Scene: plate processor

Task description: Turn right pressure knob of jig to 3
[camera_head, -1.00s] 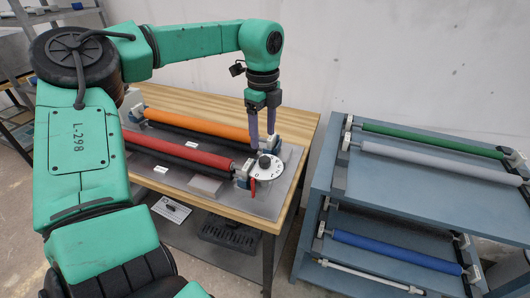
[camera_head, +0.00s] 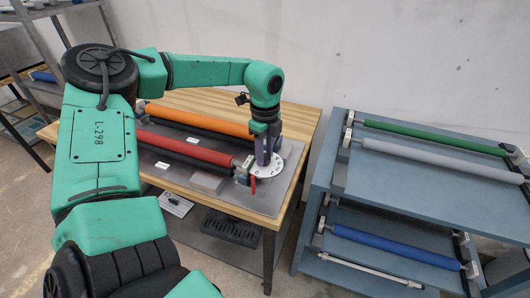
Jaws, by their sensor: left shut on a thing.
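The jig lies on the wooden table, with an orange roller (camera_head: 200,119) behind a red roller (camera_head: 190,147) on a grey base plate (camera_head: 262,207). At its right end is the right pressure knob, whose white round dial (camera_head: 270,170) shows around my fingers. The knob's black middle is hidden behind my left gripper (camera_head: 263,161). My left gripper points down over the dial and is shut on the knob. The dial's numbers are too small to read. A red lever (camera_head: 253,186) hangs beside the dial. My right gripper is out of view.
A blue-grey shelf (camera_head: 420,170) stands to the right with green, grey and blue rollers. A wall is behind the table. A gap separates table and shelf.

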